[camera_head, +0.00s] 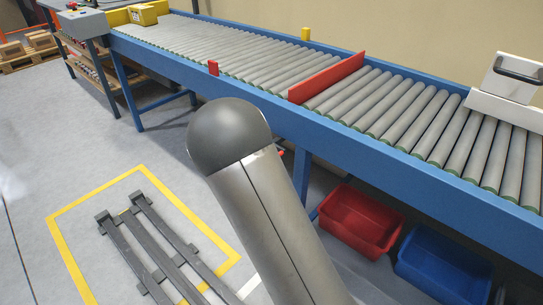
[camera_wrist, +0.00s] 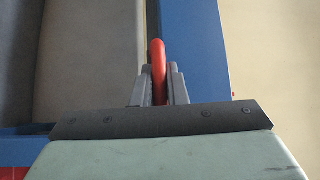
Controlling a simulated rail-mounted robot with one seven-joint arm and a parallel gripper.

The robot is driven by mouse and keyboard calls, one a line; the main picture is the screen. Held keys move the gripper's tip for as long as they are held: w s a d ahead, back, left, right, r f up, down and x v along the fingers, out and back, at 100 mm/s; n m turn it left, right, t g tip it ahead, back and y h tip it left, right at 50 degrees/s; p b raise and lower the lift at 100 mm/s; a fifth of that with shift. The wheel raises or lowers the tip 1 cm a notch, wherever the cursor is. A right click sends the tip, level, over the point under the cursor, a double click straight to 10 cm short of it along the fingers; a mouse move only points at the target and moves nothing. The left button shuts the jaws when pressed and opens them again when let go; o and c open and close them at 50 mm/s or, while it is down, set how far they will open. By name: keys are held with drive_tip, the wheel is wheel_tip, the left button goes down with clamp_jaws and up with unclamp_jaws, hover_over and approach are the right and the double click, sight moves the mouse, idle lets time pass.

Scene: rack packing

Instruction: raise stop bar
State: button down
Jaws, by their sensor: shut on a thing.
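The red stop bar (camera_head: 328,78) spans the grey roller conveyor at a slant in the head view, standing at or just above roller level; I cannot tell which. In the wrist view, my gripper (camera_wrist: 158,85) is shut on a red rounded handle (camera_wrist: 157,52), which sits between the two grey fingers. Blue frame lies to its right and grey rollers to its left. In the head view my arm hides the gripper; a small red tip (camera_head: 281,153) shows beside the arm below the blue rail. I cannot tell whether it is the same handle.
The blue conveyor rail (camera_head: 450,178) runs along the near side. A small red post (camera_head: 213,68) and a yellow post (camera_head: 305,33) stand at its edges. A red bin (camera_head: 360,220) and a blue bin (camera_head: 443,264) sit below. A white device (camera_head: 508,84) stands at the right.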

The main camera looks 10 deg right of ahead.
drive_tip(key=shift+r, duration=0.35)
drive_tip(key=c, duration=1.5)
unclamp_jaws()
drive_tip(key=shift+r, duration=0.1)
drive_tip(key=shift+o, duration=0.2)
drive_tip(key=shift+f, duration=0.2)
drive_tip(key=shift+s, duration=0.3)
drive_tip(key=p+v, duration=1.2)
drive_tip(key=v, duration=0.4)
drive_tip(key=shift+s+a+p, duration=0.2)
drive_tip(key=shift+s+p, duration=0.15)
drive_tip(key=shift+s, duration=0.05)
